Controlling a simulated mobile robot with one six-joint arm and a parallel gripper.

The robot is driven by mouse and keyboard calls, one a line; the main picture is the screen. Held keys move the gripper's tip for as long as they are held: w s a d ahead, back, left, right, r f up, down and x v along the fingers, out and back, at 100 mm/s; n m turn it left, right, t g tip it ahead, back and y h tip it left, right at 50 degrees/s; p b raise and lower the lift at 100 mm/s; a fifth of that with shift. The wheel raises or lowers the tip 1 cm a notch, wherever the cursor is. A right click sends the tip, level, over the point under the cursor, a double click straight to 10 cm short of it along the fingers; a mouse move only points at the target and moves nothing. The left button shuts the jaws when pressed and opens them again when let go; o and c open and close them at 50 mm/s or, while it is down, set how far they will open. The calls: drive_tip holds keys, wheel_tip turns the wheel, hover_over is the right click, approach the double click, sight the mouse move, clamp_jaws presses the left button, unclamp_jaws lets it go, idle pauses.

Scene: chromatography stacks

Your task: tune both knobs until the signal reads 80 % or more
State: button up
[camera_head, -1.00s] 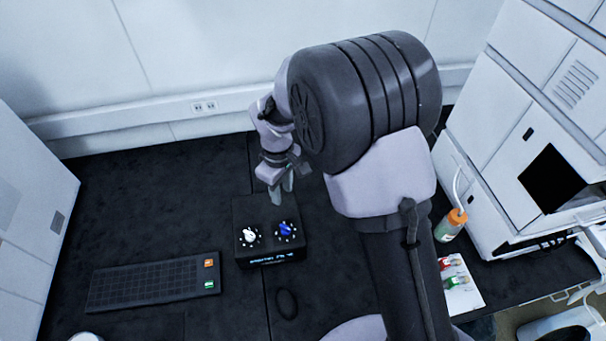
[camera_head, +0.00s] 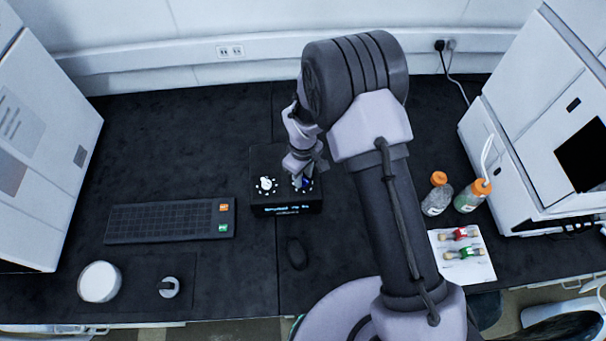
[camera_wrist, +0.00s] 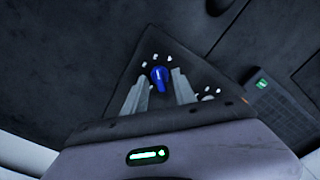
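The black tuning box (camera_head: 262,198) stands on the dark bench. Its white knob (camera_head: 266,183) is on the left and its blue knob (camera_head: 306,183) on the right, each ringed by white dots. The lit display (camera_head: 288,208) on its front is too small to read. My gripper (camera_head: 301,181) points down at the blue knob and partly hides it. In the wrist view, the blue knob (camera_wrist: 159,78) shows between the two fingers of my gripper (camera_wrist: 158,86). The fingers are apart, with gaps visible beside the knob.
A keyboard (camera_head: 170,222) lies left of the box and a mouse (camera_head: 297,253) in front. Two orange-capped bottles (camera_head: 437,198) and a white card (camera_head: 463,268) with red and green items are right. A white round container (camera_head: 99,282) stands front left. White cabinets flank the bench.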

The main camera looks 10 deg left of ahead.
drive_tip(key=shift+c, duration=0.4)
clamp_jaws()
drive_tip(key=shift+m, duration=0.3)
drive_tip(key=m+b, duration=0.2)
drive_tip(key=m, duration=0.1)
drive_tip(key=shift+f+b, duration=0.1)
drive_tip(key=shift+b, duration=0.25)
drive_tip(key=shift+m+b, duration=1.15)
drive_tip(key=shift+m, duration=1.35)
drive_tip(key=shift+r+m, duration=0.2)
drive_tip(key=shift+m, duration=0.1)
drive_tip(key=shift+w, duration=0.1)
drive_tip(key=shift+o, duration=0.4)
unclamp_jaws()
